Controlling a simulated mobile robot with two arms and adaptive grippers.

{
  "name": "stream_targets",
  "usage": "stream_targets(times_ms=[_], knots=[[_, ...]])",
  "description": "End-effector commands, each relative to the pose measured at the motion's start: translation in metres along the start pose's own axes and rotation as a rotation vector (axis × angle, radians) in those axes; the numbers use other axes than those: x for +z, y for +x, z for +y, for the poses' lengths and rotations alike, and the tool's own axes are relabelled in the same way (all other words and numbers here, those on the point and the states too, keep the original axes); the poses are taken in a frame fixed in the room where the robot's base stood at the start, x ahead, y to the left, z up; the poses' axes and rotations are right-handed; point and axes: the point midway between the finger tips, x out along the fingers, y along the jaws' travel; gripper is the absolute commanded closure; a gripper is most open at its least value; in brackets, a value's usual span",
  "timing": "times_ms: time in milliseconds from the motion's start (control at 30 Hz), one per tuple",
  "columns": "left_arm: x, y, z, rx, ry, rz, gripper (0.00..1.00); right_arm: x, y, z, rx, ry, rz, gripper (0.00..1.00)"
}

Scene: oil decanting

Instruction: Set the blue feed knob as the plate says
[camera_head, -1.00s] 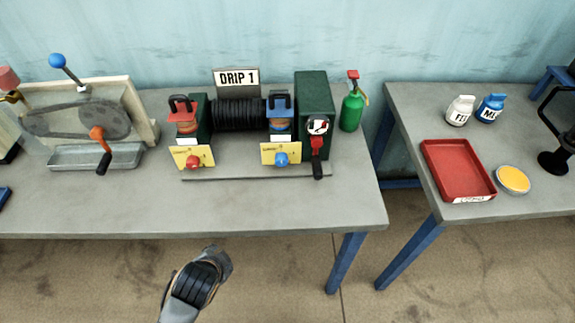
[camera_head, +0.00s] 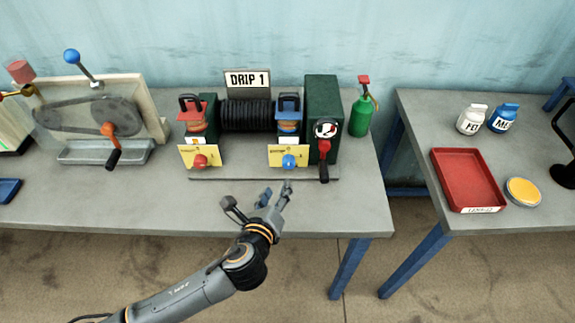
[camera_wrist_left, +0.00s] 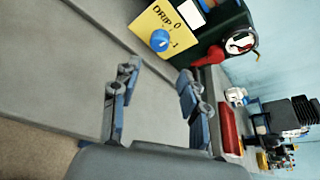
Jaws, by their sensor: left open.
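The blue feed knob (camera_head: 289,161) sits on a yellow panel (camera_head: 275,150) at the right part of the machine. In the left wrist view the blue knob (camera_wrist_left: 160,40) is near the top, with "DRIP", "0" and "1" printed on the yellow panel (camera_wrist_left: 150,20); its setting is too small to read surely. The plate (camera_head: 247,79) behind the machine reads "DRIP 1". My left gripper (camera_head: 275,191) is open and empty over the table front, just in front of the knob and apart from it. The open fingers (camera_wrist_left: 158,78) also show in the wrist view. My right gripper is not in view.
A red knob (camera_head: 200,161) on a second yellow panel stands to the left. A red-handled lever (camera_head: 324,155) is close right of the blue knob. A green oil can (camera_head: 361,115) stands further right. The table (camera_head: 100,203) front is mostly clear.

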Motion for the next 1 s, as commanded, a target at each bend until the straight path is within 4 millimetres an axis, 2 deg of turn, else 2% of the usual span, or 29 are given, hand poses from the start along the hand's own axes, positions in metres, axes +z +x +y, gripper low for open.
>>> stream_targets(times_ms=[400, 533, 733, 1000], knots=[[0.001, 0.083, 0.0, 0.003, -0.007, 0.0, 0.55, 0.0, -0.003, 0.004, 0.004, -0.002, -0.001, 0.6], [0.001, 0.104, 0.0, 0.003, -0.009, 0.001, 0.55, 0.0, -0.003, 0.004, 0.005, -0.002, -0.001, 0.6], [0.0, 0.123, 0.001, 0.003, -0.009, 0.001, 0.55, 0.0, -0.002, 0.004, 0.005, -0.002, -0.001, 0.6], [0.0, 0.127, 0.001, 0.003, -0.01, 0.002, 0.55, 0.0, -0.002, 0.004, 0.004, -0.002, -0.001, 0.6]])
